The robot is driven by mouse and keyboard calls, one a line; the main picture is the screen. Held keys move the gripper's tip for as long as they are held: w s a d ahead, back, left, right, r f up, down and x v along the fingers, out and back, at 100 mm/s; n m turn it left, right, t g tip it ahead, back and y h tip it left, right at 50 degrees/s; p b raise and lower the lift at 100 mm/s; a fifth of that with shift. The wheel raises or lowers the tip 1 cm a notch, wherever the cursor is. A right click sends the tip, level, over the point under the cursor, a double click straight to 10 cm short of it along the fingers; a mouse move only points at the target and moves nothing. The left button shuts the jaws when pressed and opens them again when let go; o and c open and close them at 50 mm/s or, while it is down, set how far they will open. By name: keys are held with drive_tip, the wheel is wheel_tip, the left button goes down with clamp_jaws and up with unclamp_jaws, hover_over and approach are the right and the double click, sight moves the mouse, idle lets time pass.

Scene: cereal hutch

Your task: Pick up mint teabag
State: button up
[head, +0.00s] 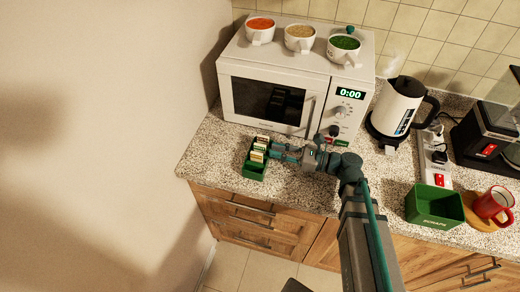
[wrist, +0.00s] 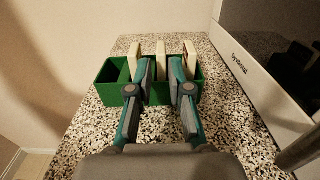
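A green divided box (head: 255,172) stands on the counter in front of the microwave, at its left. It holds three upright pale teabags, seen edge-on in the wrist view: a left one (wrist: 134,58), a middle one (wrist: 161,60) and a right one (wrist: 189,54). I cannot read their labels, so I cannot tell which is mint. My gripper (wrist: 162,72) is open, with its fingers at the box on either side of the middle teabag. A gap shows between each finger and that teabag. In the head view my gripper (head: 273,152) reaches the box from the right.
The white microwave (head: 270,66) stands close behind the box, with several cups on top. A kettle (head: 398,106), a power strip (head: 433,158), a green scraps bin (head: 434,206) and a red mug (head: 493,203) are to the right. The counter's left end is bare.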

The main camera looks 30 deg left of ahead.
sight(264, 146)
drive_tip(key=p+x, duration=0.2)
drive_tip(key=x, duration=0.2)
drive_tip(key=shift+a, duration=0.45)
drive_tip(key=shift+c, duration=0.4)
drive_tip(key=shift+s, duration=0.1)
drive_tip(key=shift+c, duration=1.3)
drive_tip(key=shift+r, duration=0.15)
